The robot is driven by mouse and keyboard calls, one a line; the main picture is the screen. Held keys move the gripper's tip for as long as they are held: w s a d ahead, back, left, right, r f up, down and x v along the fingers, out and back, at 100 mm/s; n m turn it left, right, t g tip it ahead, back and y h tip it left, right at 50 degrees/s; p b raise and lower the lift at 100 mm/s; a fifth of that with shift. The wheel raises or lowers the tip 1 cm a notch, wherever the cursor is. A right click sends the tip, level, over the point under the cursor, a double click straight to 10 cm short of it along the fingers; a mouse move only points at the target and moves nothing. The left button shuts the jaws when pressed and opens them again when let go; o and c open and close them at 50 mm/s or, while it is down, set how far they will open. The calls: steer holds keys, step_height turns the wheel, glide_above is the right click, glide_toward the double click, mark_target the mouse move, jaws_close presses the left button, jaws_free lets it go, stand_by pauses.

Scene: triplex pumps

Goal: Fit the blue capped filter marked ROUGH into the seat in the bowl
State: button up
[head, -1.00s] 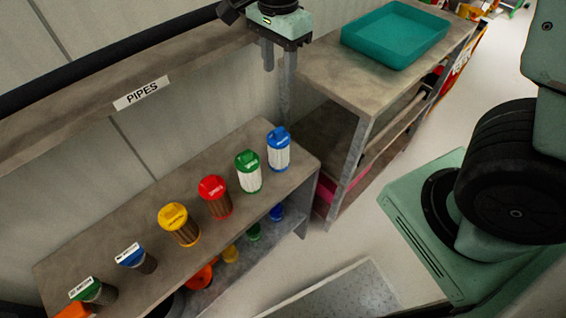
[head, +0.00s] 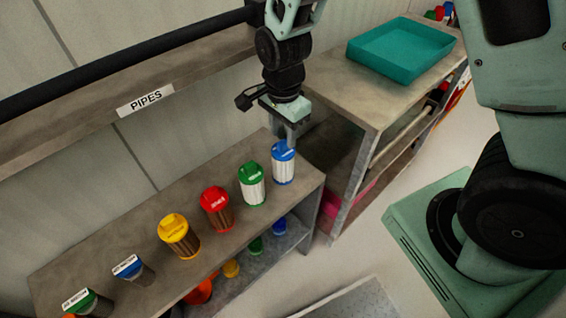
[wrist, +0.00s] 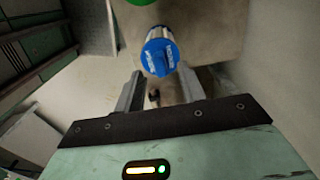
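The blue capped filter (head: 283,167), with a white pleated body, stands upright at the right end of the upper shelf. Its blue cap (wrist: 160,57) carries lettering too small for me to read. My gripper (head: 289,138) is above this filter, pointing down. In the wrist view my gripper (wrist: 160,74) is open, with one finger on each side of the cap's near edge. I cannot tell whether the fingers touch it. I cannot make out the bowl or its seat in these views.
A green capped filter (head: 252,185) stands close on the left. Red (head: 217,210) and yellow (head: 180,237) capped filters follow, then a blue-topped one with a brown body (head: 133,271). A teal tray (head: 402,52) sits on the cabinet at right. The PIPES ledge (head: 60,140) runs behind.

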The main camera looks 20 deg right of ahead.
steer(key=shift+f, duration=1.3)
jaws_close()
steer(key=shift+r, duration=0.15)
